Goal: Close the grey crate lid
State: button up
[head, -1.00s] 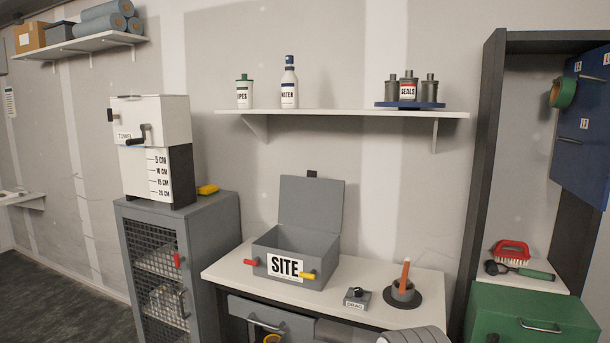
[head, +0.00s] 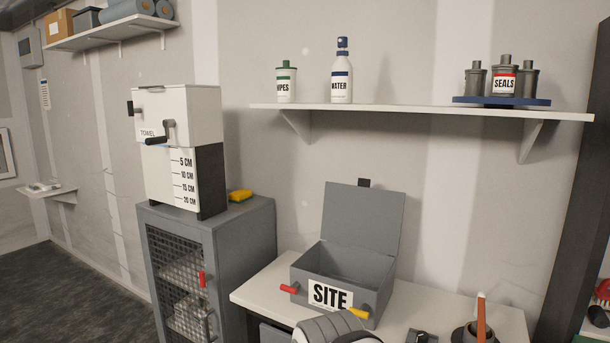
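The grey crate (head: 309,293) stands on the white-topped bench, with a SITE label, a red handle (head: 289,289) and a yellow handle (head: 358,313) on its front. Its grey lid (head: 362,222) stands upright at the back, open, with a small black tab (head: 364,183) on its top edge. The crate's inside is partly visible and looks empty. A rounded grey and white part of my arm shows at the bottom edge, in front of the crate's lower front. My gripper's fingers are not in view.
The bench top (head: 262,290) has free room left of the crate. A small dark block (head: 421,337) and an orange stick in a holder (head: 481,320) are to the right. A mesh cabinet (head: 235,235) stands left. A wall shelf (head: 420,110) with bottles hangs above.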

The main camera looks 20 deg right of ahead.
aim_at(360, 216)
jog(key=z, duration=0.15)
jog(key=i, duration=1.45)
jog(key=z, duration=0.8)
